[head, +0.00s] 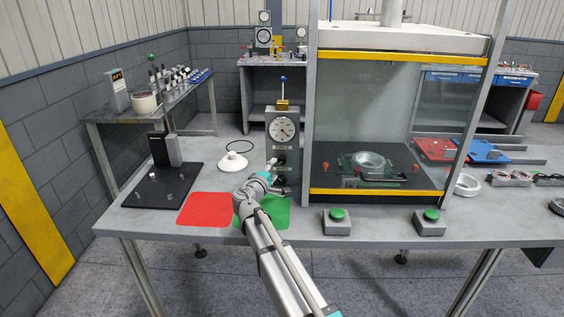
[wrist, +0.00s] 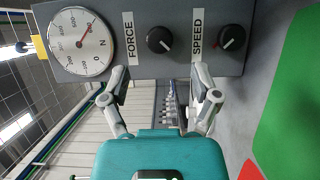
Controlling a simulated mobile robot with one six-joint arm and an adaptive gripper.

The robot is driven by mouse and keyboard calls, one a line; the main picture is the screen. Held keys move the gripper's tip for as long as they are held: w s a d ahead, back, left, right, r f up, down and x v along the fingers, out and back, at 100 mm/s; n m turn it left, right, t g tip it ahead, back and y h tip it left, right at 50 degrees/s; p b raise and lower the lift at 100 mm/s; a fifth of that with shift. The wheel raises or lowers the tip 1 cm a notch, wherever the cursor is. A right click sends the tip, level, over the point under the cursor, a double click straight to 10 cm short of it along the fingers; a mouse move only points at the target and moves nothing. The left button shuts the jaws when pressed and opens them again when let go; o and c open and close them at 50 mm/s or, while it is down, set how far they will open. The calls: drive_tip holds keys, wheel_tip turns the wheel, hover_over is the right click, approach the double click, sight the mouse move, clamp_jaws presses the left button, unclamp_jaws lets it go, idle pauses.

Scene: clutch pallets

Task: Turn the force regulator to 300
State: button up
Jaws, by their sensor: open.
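The grey regulator box (head: 283,128) stands on the table left of the glass-fronted press, with a round white gauge on its upper part. The wrist view shows this box on its side: the gauge (wrist: 82,42) has a red needle angled to the upper right, and its exact reading is unclear. The black FORCE knob (wrist: 160,40) lies beside the gauge, and the black SPEED knob (wrist: 232,37) is further right. My gripper (wrist: 159,72) is open and empty, facing the FORCE knob with its fingertips to either side of it. They appear apart from the knob.
A red mat (head: 205,208) and a green mat (head: 278,217) lie at the table's front. Two green buttons (head: 337,214) (head: 431,215) stand in front of the press (head: 317,110). A black plate (head: 150,195) lies at the left, and a white round part (head: 233,162) is behind the mats.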

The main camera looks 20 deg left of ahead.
sight(281, 162)
drive_tip(key=shift+w+d, duration=0.2)
drive_tip(key=shift+w, duration=0.9)
drive_tip(key=shift+w+d, duration=0.15)
drive_tip(key=shift+w, duration=1)
drive_tip(key=shift+w+d, duration=0.2)
drive_tip(key=shift+w, duration=0.9)
clamp_jaws()
